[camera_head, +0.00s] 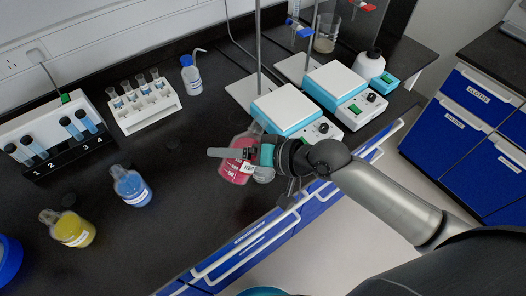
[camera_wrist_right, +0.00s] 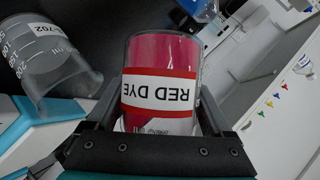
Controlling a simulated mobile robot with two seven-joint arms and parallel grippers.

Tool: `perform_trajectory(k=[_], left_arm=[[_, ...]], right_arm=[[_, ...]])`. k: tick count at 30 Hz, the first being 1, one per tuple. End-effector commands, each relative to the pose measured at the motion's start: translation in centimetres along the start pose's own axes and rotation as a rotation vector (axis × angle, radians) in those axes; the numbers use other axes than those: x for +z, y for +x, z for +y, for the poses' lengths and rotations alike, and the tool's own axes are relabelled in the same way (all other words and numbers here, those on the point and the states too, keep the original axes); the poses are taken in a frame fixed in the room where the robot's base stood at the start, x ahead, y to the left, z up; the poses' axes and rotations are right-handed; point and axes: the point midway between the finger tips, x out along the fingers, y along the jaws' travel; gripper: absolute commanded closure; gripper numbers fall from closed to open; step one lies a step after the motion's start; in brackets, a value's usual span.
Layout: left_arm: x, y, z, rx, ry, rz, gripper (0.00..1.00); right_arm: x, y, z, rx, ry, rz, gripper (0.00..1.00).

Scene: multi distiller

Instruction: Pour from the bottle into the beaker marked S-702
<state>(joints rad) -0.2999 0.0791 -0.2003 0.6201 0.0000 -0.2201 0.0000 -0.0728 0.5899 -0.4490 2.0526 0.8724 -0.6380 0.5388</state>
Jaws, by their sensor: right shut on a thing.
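The bottle of red dye (camera_head: 236,171) is held by my right gripper (camera_head: 242,155) over the bench near its front edge. In the right wrist view the bottle (camera_wrist_right: 162,60) sits between the fingers with its RED DYE label upside down. My left gripper is not in view.
Two hotplate stirrers (camera_head: 288,112) (camera_head: 335,82) stand just beyond my right gripper. A blue flask (camera_head: 131,187), a yellow flask (camera_head: 73,230), a tube rack (camera_head: 145,108) and a wash bottle (camera_head: 191,76) stand left. Bench between flasks and gripper is clear.

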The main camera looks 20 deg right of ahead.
Motion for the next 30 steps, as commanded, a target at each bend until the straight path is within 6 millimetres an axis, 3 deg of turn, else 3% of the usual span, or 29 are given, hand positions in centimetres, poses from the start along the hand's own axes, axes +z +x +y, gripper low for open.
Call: perform_trajectory(k=[30], left_arm=[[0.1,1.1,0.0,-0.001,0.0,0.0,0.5]], right_arm=[[0.2,0.1,-0.3,-0.032,0.052,-0.01,1.0]])
